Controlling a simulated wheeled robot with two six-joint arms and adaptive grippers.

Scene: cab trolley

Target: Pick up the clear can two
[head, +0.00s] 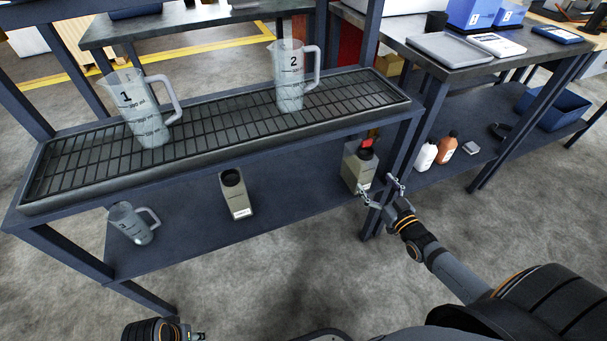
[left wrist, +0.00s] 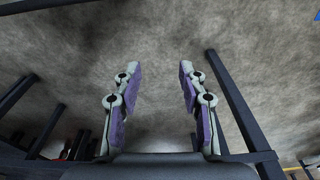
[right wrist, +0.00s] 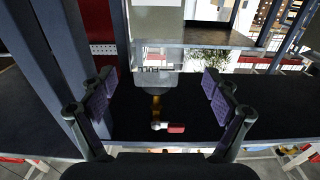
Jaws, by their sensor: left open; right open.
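The clear can two (head: 291,78), a see-through jug marked 2 with a handle on its right, stands upright on the black grating of the upper shelf, right of the middle. My right gripper (head: 381,189) is open and empty, below and to the right of can two, by the shelf's right front post. It also shows open in the right wrist view (right wrist: 159,78). My left gripper (left wrist: 159,68) is open and empty, with bare grey floor beyond it in the left wrist view. Can two cannot be made out in either wrist view.
Clear can one (head: 147,112) stands on the grating (head: 215,115) at the left; can three (head: 133,224) is on the lower shelf. Beige containers (head: 237,197) stand there too, one with a red part (head: 355,168) close to my right gripper. Another table (head: 460,50) stands right.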

